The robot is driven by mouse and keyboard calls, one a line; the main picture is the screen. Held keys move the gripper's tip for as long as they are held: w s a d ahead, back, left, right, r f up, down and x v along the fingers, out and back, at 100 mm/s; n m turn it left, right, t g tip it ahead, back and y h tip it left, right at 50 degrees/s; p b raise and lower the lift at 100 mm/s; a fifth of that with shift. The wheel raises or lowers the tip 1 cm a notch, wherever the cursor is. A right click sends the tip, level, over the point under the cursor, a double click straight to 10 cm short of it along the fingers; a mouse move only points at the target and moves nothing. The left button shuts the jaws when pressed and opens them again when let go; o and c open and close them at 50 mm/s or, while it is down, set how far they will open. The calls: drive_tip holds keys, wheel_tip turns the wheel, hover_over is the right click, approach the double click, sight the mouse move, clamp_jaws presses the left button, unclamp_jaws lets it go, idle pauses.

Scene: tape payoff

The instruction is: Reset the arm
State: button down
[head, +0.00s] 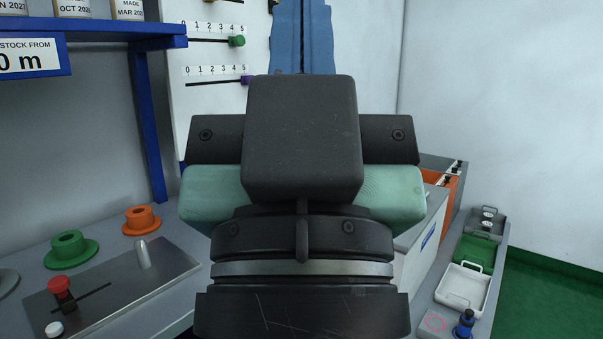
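My gripper (302,140) fills the middle of the head view, seen close up from its wrist side. It has a dark block in the centre, dark plates with screws on both sides and pale green parts below them. The black wrist with a grey ring shows at the bottom. The fingertips are hidden behind the gripper's own body, so I cannot tell whether it is open or shut, or whether it holds anything.
A green spool (68,249) and an orange spool (141,220) stand on the left counter. A metal plate (115,285) in front carries a red knob (61,292). Sliders (237,41) are on the back panel. A white tray (463,287) and blue knob (464,323) are right.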

wheel_tip(320, 180, up, 26)
drive_tip(key=p, duration=2.3)
drive_tip(key=shift+p, duration=0.35)
drive_tip(key=shift+f, duration=0.2)
